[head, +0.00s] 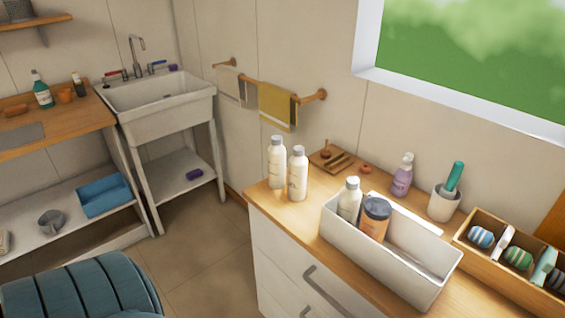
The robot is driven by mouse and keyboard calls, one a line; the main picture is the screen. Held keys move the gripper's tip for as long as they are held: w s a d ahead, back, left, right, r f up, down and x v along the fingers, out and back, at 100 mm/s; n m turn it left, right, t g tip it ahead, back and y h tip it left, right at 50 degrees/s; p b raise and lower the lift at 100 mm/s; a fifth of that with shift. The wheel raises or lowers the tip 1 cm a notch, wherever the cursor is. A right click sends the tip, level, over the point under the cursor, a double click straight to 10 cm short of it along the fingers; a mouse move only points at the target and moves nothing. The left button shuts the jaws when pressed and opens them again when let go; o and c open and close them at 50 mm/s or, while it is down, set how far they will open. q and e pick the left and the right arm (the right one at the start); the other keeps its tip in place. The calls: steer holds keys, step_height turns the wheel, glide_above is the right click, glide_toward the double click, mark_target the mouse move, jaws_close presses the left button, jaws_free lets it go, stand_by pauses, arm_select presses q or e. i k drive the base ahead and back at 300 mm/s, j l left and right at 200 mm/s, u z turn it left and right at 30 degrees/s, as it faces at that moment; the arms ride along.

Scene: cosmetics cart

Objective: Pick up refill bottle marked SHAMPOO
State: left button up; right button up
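Two white bottles with grey caps stand upright side by side at the left end of the wooden counter: a left one (277,163) and a right one (298,176). A third white, grey-capped bottle (348,201) stands in the white bin (430,268), beside an orange container with a dark lid (373,222). The marks on the white bottles are too small to read, so I cannot tell which says SHAMPOO. Neither of my grippers shows in the head view.
A purple pump bottle (402,175), a white cup (443,205) with a teal-handled item and a wooden divided box (487,252) stand behind and right of the bin. A sink (160,110) is at back left. A teal ribbed object (85,290) fills the lower left.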

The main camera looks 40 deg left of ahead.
mark_target(277, 152)
steer(key=i, duration=0.35)
steer(key=u, duration=1.6)
